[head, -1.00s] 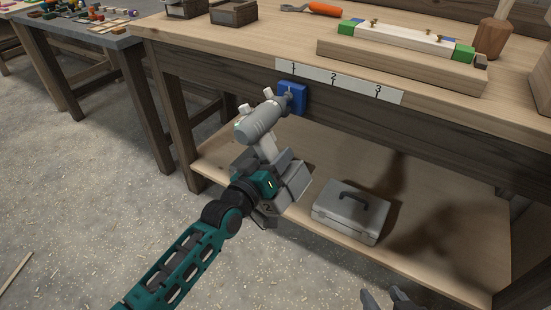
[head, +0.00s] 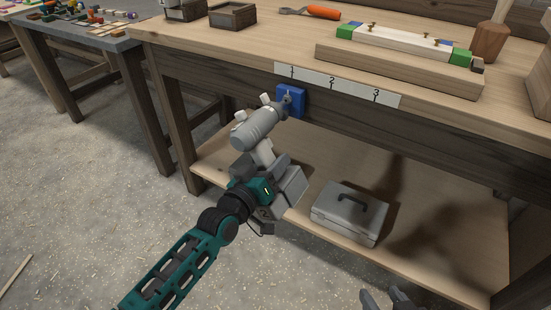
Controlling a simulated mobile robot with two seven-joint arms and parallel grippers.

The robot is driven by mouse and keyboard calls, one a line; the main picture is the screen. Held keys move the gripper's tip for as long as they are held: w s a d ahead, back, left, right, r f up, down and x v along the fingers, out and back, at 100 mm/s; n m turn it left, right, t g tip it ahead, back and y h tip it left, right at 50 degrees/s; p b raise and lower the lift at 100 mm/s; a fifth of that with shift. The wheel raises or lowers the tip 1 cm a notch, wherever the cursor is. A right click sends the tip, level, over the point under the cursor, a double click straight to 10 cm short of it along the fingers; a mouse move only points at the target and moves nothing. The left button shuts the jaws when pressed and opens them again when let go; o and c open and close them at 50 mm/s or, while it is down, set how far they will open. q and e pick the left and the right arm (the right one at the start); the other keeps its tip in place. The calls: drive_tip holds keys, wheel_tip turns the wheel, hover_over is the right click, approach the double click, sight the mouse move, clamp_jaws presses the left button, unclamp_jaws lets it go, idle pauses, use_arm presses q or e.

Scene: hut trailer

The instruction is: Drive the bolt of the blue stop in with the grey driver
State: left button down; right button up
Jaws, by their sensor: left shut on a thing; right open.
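The grey driver (head: 254,130) is held in my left gripper (head: 265,182), which is shut on its handle. The driver's nose points up and right at the blue stop (head: 291,101). The blue stop sits on the front apron of the workbench, below the number 1 on the white strip. The driver's tip overlaps the stop's face; I cannot tell whether it touches the bolt, which is hidden behind the tip. My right gripper (head: 387,299) is open and empty at the bottom edge, only partly in view.
The white number strip (head: 338,84) runs along the bench (head: 220,48) edge. A grey case (head: 350,213) lies on the lower shelf. On the bench top are an orange-handled tool (head: 322,12), a wooden block with a pale bar (head: 398,71), a mallet (head: 490,40) and small crates (head: 232,16).

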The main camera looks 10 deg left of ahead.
use_arm(q)
drive_tip(key=shift+s+a+r+p, duration=0.15)
drive_tip(key=shift+s+a+p, duration=0.05)
drive_tip(key=shift+s, duration=0.2)
drive_tip(key=shift+s+a+r+p, duration=0.15)
drive_tip(key=shift+s, duration=0.25)
drive_tip(key=s+a, duration=0.1)
drive_tip(key=a, duration=0.7)
drive_tip(key=shift+s, duration=0.15)
drive_tip(key=shift+d, duration=0.1)
